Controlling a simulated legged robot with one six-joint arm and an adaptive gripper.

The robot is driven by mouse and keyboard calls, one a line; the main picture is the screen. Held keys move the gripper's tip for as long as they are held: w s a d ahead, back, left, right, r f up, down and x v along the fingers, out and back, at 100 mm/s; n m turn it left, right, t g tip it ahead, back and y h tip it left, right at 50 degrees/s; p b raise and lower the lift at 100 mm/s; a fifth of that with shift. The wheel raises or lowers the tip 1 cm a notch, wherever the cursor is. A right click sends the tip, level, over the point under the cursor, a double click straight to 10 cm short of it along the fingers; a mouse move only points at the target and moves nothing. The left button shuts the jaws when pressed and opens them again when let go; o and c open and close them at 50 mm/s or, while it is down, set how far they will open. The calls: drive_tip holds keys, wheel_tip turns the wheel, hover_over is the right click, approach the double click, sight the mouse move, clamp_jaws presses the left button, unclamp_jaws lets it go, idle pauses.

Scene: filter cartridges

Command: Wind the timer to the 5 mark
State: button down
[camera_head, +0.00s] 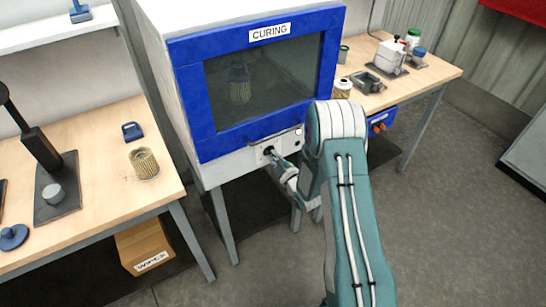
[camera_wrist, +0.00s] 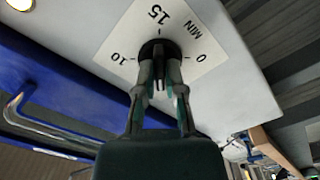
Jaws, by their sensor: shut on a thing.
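The timer is a black knob (camera_wrist: 156,46) on a white dial plate (camera_wrist: 125,40) on the oven's front panel. In the wrist view I read 10, 15, 0 and MIN on the plate; no 5 mark shows, and the lower part of the dial is behind my fingers. My gripper (camera_wrist: 161,72) is shut on the knob, one finger on each side of its ridge. I cannot tell which mark the knob points at. In the head view the dial plate (camera_head: 261,155) sits below the blue door, with my gripper (camera_head: 273,157) reaching it from the lower right.
The curing oven (camera_head: 185,90) has a blue-framed glass door (camera_head: 265,85) with a filter cartridge visible inside. A door handle (camera_wrist: 14,110) is left of the dial in the wrist view. Benches stand left (camera_head: 110,190) and right (camera_head: 440,70).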

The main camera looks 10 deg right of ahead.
drive_tip(key=shift+s+d+f+m, duration=0.1)
drive_tip(key=shift+f+m, duration=0.2)
drive_tip(key=shift+m, duration=0.6)
drive_tip(key=c, duration=0.7)
unclamp_jaws()
drive_tip(key=shift+f, duration=0.1)
drive_tip(key=shift+c, duration=0.2)
drive_tip(key=shift+r, duration=0.2)
drive_tip(key=v, duration=1.2)
